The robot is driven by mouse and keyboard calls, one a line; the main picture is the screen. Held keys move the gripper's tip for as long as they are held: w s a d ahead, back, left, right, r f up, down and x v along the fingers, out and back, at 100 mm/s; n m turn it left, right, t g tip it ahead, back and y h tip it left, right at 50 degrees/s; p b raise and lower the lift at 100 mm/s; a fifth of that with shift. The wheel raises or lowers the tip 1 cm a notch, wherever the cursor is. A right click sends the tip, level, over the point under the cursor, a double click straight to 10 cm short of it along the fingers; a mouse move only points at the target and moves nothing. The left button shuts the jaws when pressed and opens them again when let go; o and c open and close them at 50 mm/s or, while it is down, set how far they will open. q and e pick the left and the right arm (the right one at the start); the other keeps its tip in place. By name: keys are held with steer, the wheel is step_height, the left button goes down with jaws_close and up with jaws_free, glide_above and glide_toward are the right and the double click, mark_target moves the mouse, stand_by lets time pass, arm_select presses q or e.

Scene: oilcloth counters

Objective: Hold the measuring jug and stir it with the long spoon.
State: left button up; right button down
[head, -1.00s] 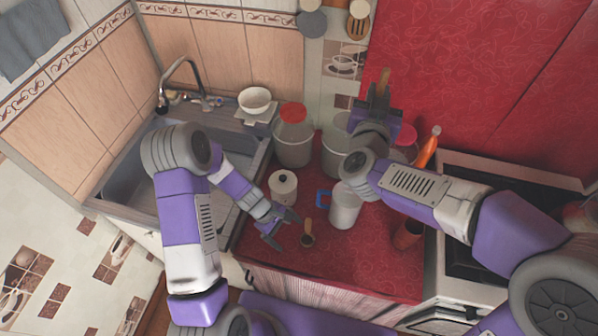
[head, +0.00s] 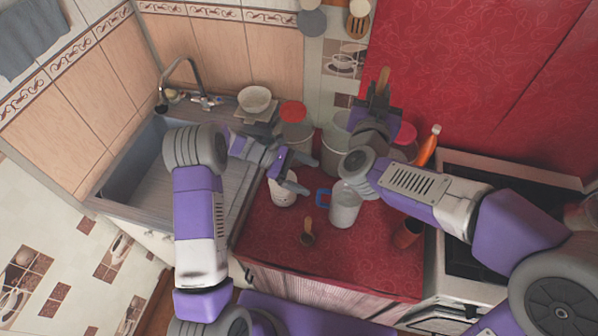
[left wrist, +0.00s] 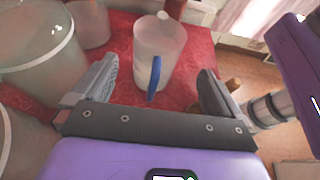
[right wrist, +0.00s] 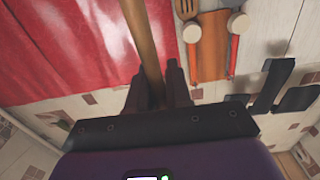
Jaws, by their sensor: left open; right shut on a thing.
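The measuring jug (head: 345,207) is translucent, with a blue handle, and stands upright on the red counter. In the left wrist view the jug (left wrist: 160,45) is ahead, its blue handle facing me. My left gripper (head: 304,173) is open and empty, left of the jug and over the white canister; its two fingers (left wrist: 156,80) frame the handle in the wrist view, apart from it. My right gripper (head: 378,97) is shut on the wooden handle of the long spoon (head: 384,77), raised behind the jug. The spoon (right wrist: 143,40) runs up out of the right wrist view; its far end is not clear.
A white canister (head: 283,192), a small brown pot with a wooden handle (head: 307,238) and a brown cup (head: 407,233) stand around the jug. Large clear containers, one with a red lid (head: 293,112), stand behind. The sink (head: 140,170) is left, the stove right.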

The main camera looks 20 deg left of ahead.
mark_target(334, 192)
arm_select(q)
steer(key=x, duration=1)
